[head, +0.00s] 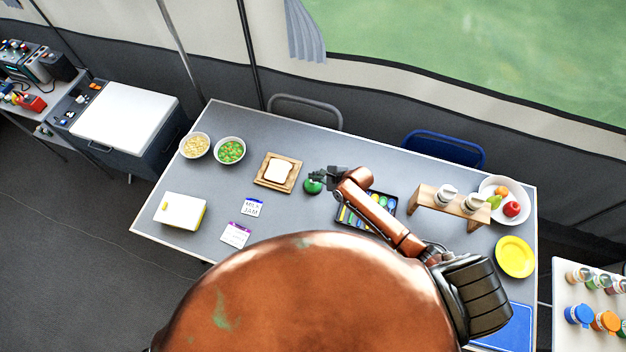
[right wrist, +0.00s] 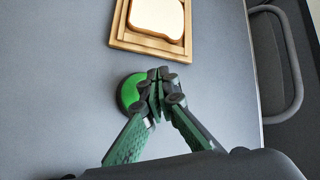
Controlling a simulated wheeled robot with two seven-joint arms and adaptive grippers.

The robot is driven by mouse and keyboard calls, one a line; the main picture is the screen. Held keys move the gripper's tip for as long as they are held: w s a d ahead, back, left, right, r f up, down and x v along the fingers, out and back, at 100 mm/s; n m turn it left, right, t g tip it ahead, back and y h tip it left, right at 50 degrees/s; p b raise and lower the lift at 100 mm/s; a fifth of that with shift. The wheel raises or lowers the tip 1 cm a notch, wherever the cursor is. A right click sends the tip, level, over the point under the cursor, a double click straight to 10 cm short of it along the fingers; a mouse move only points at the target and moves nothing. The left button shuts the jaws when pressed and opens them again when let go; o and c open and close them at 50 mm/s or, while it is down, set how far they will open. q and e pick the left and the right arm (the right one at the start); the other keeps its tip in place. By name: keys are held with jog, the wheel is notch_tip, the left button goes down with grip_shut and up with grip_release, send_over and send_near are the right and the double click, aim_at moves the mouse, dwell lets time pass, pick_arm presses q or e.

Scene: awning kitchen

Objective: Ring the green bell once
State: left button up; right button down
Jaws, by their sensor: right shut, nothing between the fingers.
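The green bell (head: 312,187) is a small green dome on the grey table, right of the bread board. It also shows in the right wrist view (right wrist: 131,91), with its right side partly hidden by my fingertips. My right gripper (head: 322,175) is shut and empty, with its tips over or beside the bell's edge. In the right wrist view the closed fingertips (right wrist: 160,84) overlap the bell's right side; I cannot tell whether they touch it. My left gripper is not in view.
A wooden board with bread (head: 278,170) lies left of the bell. A paint box (head: 349,216) is partly under my right arm. A wooden stand with cups (head: 428,195), a fruit bowl (head: 517,191) and a yellow plate (head: 515,257) are at right. Bowls (head: 230,151) stand at left.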

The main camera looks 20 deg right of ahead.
jog(key=shift+f, duration=0.15)
jog(key=shift+f, duration=0.2)
jog(key=shift+f, duration=0.6)
dwell(0.8)
dwell(0.3)
jog(key=shift+r+p, duration=0.95)
jog(key=shift+p, duration=0.3)
notch_tip(320, 180, up, 5)
jog(key=p, duration=0.6)
